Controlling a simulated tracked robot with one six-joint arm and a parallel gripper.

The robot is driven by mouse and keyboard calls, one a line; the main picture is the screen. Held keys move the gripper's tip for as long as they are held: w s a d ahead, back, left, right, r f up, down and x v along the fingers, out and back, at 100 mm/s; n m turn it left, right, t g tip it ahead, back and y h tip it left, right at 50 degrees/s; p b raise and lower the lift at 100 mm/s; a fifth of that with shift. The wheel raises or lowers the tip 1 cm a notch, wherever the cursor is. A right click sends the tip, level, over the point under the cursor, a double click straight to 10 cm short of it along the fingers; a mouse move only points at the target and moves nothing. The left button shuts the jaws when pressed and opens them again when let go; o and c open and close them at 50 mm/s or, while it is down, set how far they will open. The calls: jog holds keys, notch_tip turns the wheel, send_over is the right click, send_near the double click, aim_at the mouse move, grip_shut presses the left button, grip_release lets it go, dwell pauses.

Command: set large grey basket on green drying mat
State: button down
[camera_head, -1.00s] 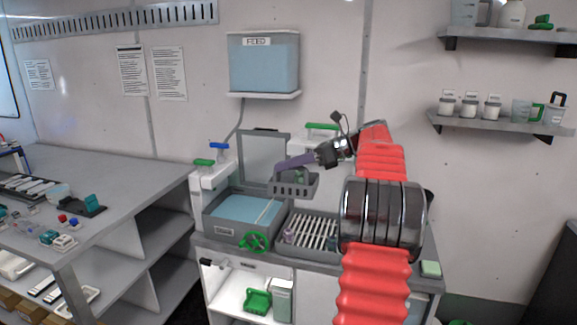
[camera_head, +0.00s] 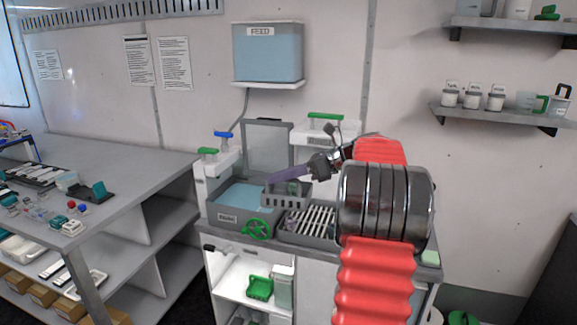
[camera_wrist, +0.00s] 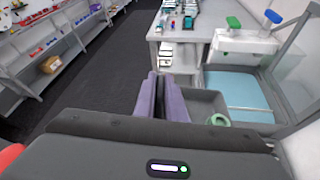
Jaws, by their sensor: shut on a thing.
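The large grey basket (camera_head: 287,202) hangs in my gripper (camera_head: 272,180), over the right edge of the blue-filled sink and the left end of the slatted rack. My purple fingers are shut on its rim. In the wrist view the basket (camera_wrist: 203,101) is to the right of my fingers (camera_wrist: 163,82), with a small green ring-shaped thing inside. Its underside is hidden, so I cannot tell whether it touches anything. I cannot make out a green drying mat for certain; a small pale green pad (camera_head: 430,258) lies at the counter's right end.
The sink (camera_head: 226,219) has a green valve wheel (camera_head: 257,230) in front. The slatted rack (camera_head: 310,222) lies right of it, partly behind my arm. White units with coloured handles (camera_head: 325,116) stand behind. A grey bench (camera_head: 125,175) at left has clear room at its back.

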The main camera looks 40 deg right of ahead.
jog(key=w+a+f+n+g+y, duration=0.2)
jog(key=a+f+n+g, duration=0.1)
jog(key=a+f, duration=3.1)
jog(key=a, duration=0.4)
jog(key=shift+f+y, duration=0.15)
jog(key=shift+y, duration=0.25)
